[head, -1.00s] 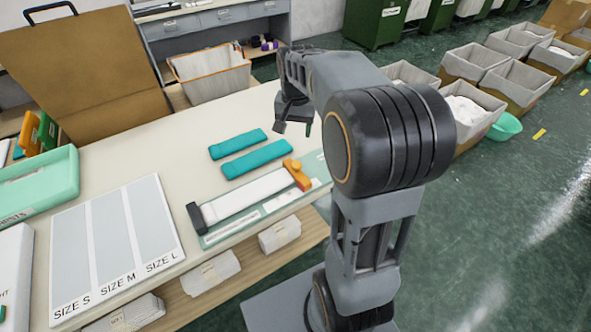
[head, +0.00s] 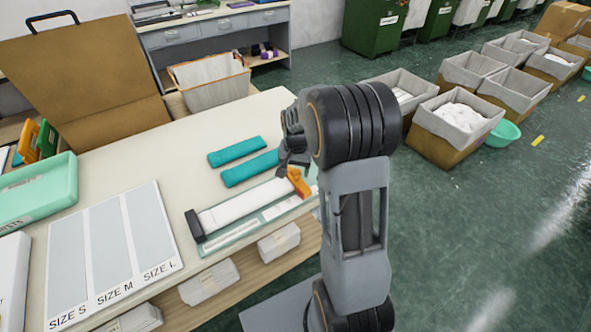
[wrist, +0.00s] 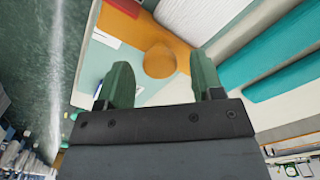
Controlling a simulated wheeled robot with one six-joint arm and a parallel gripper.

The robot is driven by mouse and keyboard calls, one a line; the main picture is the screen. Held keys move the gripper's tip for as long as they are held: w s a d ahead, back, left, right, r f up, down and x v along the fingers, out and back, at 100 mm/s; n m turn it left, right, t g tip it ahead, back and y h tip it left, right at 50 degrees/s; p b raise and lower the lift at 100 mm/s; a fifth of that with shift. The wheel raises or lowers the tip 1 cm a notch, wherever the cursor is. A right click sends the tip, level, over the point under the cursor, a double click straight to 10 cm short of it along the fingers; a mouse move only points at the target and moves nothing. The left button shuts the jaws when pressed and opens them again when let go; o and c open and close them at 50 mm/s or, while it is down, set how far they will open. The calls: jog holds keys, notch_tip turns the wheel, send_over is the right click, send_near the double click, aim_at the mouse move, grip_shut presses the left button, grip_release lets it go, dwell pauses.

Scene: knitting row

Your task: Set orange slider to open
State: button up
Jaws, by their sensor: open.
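The orange slider (head: 299,182) sits at the right end of a green board (head: 215,249) on the table. A white knitted strip (head: 245,206) lies along the board, with a dark block (head: 195,226) at its left end. In the wrist view the orange slider (wrist: 138,20) shows a round knob (wrist: 160,61) just beyond my fingertips. My gripper (wrist: 163,80) is open, its two green fingers apart, with the knob ahead of the gap. In the head view my gripper (head: 290,165) is close to the slider and partly hidden by my arm.
Two teal strips (head: 238,151) (head: 250,168) lie behind the board. A size chart (head: 115,250) and a mint tray (head: 40,195) are on the left of the table. Bins (head: 455,120) stand on the floor to the right.

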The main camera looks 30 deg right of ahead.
jog(key=shift+f, duration=0.35)
grip_shut()
dwell(0.5)
